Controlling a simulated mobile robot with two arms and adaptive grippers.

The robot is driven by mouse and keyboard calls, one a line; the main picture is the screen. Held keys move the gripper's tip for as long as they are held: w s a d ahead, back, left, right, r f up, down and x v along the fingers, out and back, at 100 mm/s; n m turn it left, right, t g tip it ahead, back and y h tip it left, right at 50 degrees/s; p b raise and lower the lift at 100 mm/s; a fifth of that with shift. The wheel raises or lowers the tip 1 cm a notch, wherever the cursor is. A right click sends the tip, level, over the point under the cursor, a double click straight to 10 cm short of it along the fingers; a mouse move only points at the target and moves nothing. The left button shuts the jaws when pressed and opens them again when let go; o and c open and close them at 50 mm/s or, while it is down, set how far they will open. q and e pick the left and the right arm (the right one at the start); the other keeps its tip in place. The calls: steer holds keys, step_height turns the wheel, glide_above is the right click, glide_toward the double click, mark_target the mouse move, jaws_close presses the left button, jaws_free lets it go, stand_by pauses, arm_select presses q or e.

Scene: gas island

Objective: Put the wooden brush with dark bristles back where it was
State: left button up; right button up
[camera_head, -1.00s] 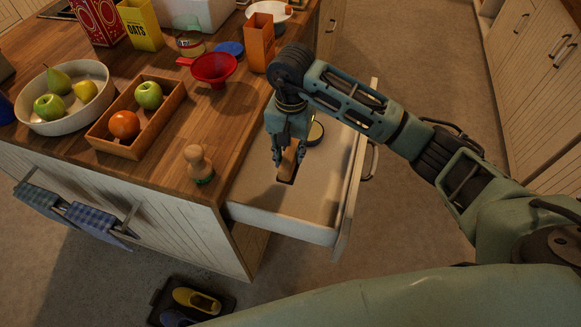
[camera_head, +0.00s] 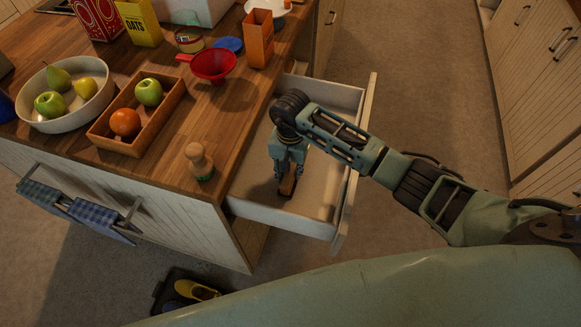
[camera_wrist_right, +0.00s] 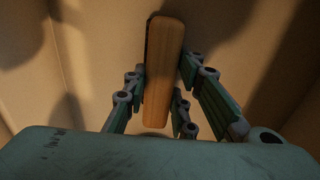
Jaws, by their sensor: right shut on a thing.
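The wooden brush with dark bristles (camera_head: 287,185) is in my right gripper (camera_head: 286,189), inside the open drawer (camera_head: 318,211). In the right wrist view, the brush's long wooden back (camera_wrist_right: 163,70) lies between the two fingers, with a dark edge along its left side. The fingers are shut on it. The brush is low, near the drawer floor; I cannot tell whether it touches. My left gripper is not in view.
A brush with a round wooden knob (camera_head: 199,161) stands on the counter's corner beside the drawer. Behind it are a wooden tray (camera_head: 163,122) with fruit, a fruit bowl (camera_head: 27,112) and a red funnel (camera_head: 214,66). The drawer's front wall (camera_head: 340,225) borders the gripper's right.

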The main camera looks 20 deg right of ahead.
steer(key=o, duration=0.6)
steer(key=shift+f, duration=0.1)
steer(key=shift+c, duration=0.2)
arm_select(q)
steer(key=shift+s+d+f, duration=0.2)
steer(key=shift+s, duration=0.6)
arm_select(e)
steer(key=o, duration=0.4)
steer(key=shift+o, duration=0.2)
steer(key=shift+r, duration=0.25)
steer(key=shift+w+r, duration=0.1)
steer(key=shift+r, duration=0.25)
arm_select(q)
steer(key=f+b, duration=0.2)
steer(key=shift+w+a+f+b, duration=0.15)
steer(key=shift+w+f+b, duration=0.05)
steer(key=shift+b, duration=0.15)
arm_select(e)
step_height(320, 180, up, 11)
